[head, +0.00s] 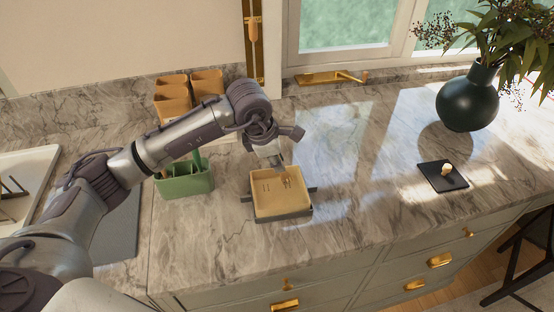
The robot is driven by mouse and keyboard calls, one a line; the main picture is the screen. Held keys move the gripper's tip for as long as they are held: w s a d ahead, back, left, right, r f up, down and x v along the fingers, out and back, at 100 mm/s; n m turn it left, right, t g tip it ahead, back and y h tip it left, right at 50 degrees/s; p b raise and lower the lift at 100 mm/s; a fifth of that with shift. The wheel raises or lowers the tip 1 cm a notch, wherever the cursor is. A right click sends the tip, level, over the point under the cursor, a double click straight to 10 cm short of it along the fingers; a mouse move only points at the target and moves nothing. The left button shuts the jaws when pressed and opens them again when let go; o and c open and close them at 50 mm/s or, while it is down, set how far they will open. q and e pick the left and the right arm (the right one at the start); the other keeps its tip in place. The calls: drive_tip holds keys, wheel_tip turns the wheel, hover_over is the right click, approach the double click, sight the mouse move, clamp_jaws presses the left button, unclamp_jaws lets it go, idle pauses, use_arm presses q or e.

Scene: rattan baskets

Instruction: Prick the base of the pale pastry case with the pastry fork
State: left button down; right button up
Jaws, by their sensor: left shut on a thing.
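The pale pastry case (272,206) is a square, shallow, yellowish shell. It sits in a dark grey tray (290,215) on the marble counter, near the middle of the head view. My left gripper (277,168) points down over the back right part of the case. It is shut on the pastry fork (287,182), whose small tines show just below the fingers, over the base. I cannot tell whether the tines touch the pastry. A few small dark marks show on the base to the left of the fork. My right gripper is not in view.
A green holder (186,183) stands left of the case, with brown containers (172,98) behind it. A dark vase (468,101) with leaves and a black square (435,181) bearing a small pale object are at right. The counter between is clear.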

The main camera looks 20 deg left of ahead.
use_arm(q)
drive_tip(key=shift+f, duration=0.1)
idle(0.3)
drive_tip(key=shift+s+b, duration=0.1)
drive_tip(key=shift+b, duration=0.25)
idle(0.4)
drive_tip(key=shift+f, duration=0.1)
idle(0.3)
drive_tip(key=shift+r+p, duration=0.4)
drive_tip(key=shift+r, duration=0.45)
drive_tip(key=shift+r+p, duration=1.2)
drive_tip(key=shift+r, duration=1.6)
